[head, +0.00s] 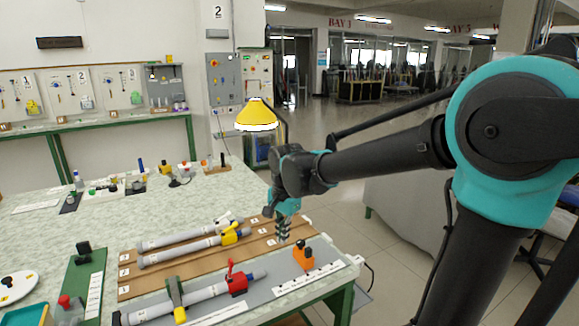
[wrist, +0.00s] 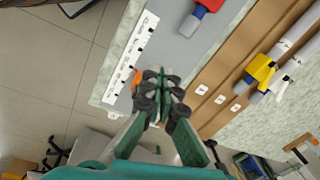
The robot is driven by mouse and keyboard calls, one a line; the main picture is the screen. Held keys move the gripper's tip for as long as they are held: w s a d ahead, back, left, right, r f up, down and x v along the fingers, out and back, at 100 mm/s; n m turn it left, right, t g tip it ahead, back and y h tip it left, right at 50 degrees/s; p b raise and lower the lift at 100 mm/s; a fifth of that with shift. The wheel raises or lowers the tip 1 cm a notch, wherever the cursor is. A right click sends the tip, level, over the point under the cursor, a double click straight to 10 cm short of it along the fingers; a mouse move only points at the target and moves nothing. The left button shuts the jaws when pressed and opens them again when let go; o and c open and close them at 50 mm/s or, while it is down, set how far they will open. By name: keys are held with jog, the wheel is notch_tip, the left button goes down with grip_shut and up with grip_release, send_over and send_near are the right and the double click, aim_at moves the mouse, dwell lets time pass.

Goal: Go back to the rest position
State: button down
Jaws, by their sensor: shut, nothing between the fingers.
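My gripper (head: 283,230) is shut and empty. It points down over the right end of the brown slotted board (head: 130,272), left of and behind an orange block with black knobs (head: 303,257). In the wrist view my gripper (wrist: 160,85) shows its fingertips together, and they partly hide the orange block (wrist: 136,80). Two grey rods lie on the board, one with a white fitting (head: 180,238) and one with a yellow fitting (head: 185,252). A third grey rod (head: 205,293) with a red fitting (head: 238,283) lies on the grey panel in front, by a yellow-and-green clamp (head: 176,298).
A pale speckled table (head: 60,240) with a green frame carries it all. A green plate with a black block (head: 84,275) stands at the left. A yellow lamp (head: 257,115) and small tools (head: 110,187) are behind. Open floor (head: 385,270) lies to the right.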

jog(key=s+d+f+n+t, duration=0.1)
jog(key=s+d+f+n, duration=0.1)
jog(key=d, duration=0.6)
jog(key=s+d+f+n+t, duration=0.1)
jog(key=s+d+f+n, duration=0.2)
jog(key=s+d+f, duration=0.2)
jog(key=s+d+f+n+t, duration=0.1)
jog(key=s+d+f+n, duration=0.2)
jog(key=d+f, duration=0.3)
jog(key=s+d, duration=0.1)
jog(key=d, duration=0.3)
jog(key=shift+s+d+h, duration=0.25)
jog(key=shift+d+h, duration=0.05)
jog(key=shift+d, duration=0.05)
